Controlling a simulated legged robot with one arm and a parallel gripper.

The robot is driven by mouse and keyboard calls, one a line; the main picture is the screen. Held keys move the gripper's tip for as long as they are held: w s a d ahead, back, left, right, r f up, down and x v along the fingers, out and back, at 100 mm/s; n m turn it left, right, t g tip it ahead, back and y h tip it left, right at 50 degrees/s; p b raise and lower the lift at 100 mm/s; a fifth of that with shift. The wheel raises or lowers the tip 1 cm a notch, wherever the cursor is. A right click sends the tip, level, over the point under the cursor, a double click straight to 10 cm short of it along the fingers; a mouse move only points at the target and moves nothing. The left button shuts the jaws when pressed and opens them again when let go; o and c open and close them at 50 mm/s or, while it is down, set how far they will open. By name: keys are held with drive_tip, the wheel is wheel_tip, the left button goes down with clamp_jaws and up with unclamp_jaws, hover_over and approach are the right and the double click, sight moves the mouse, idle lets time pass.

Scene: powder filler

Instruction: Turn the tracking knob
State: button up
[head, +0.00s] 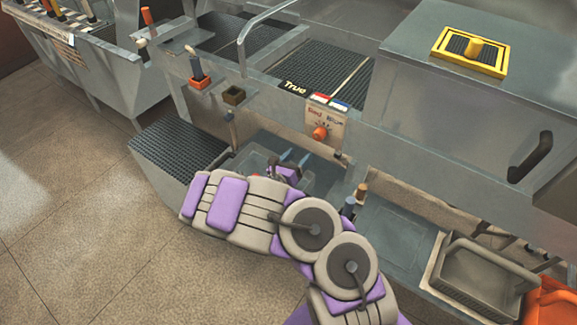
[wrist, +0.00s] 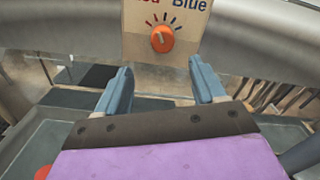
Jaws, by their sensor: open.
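The tracking knob is the small round orange knob (head: 320,132) on a tan panel (head: 325,118) at the front of the grey machine. In the wrist view the orange knob (wrist: 162,39) has a pale pointer mark and sits below the words "Red" and "Blue", with tick lines fanned above it. My gripper (head: 295,160) is just below and left of the knob in the head view. In the wrist view its two blue-grey fingers (wrist: 165,88) are spread apart with nothing between them. The knob is beyond and above the fingertips, apart from them.
A black "True" label (head: 294,87) and a red and blue strip (head: 330,101) are above the panel. A grey basket (head: 480,275) stands at the lower right. A black handle (head: 531,157) is on the right housing. Open floor (head: 80,210) lies at the left.

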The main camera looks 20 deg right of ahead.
drive_tip(key=shift+p+v, duration=0.35)
drive_tip(key=shift+v, duration=2.4)
drive_tip(key=s+d+r+m+g+h, duration=0.2)
drive_tip(key=s+d+r+m+g, duration=0.35)
drive_tip(key=r+m, duration=0.2)
drive_tip(key=s+d+r+m+g+h, duration=0.1)
drive_tip(key=s+d+r+m+g, duration=0.5)
drive_tip(key=r, duration=0.3)
drive_tip(key=s+d+r+m+g+y, duration=0.3)
drive_tip(key=s+m, duration=0.4)
drive_tip(key=s, duration=0.2)
drive_tip(key=s+a+m+g+y, duration=0.1)
drive_tip(key=s+a+m+y, duration=0.45)
drive_tip(key=s, duration=0.55)
drive_tip(key=s+a+m+t+y, duration=0.1)
drive_tip(key=s+a+y, duration=0.3)
drive_tip(key=a, duration=0.3)
drive_tip(key=s+a+m+t+y+b, duration=0.1)
drive_tip(key=s+a+m+y, duration=0.1)
drive_tip(key=a, duration=0.5)
drive_tip(key=s+y, duration=0.1)
drive_tip(key=y, duration=0.1)
drive_tip(key=shift+s+t+y, duration=0.35)
drive_tip(key=shift+r, duration=0.1)
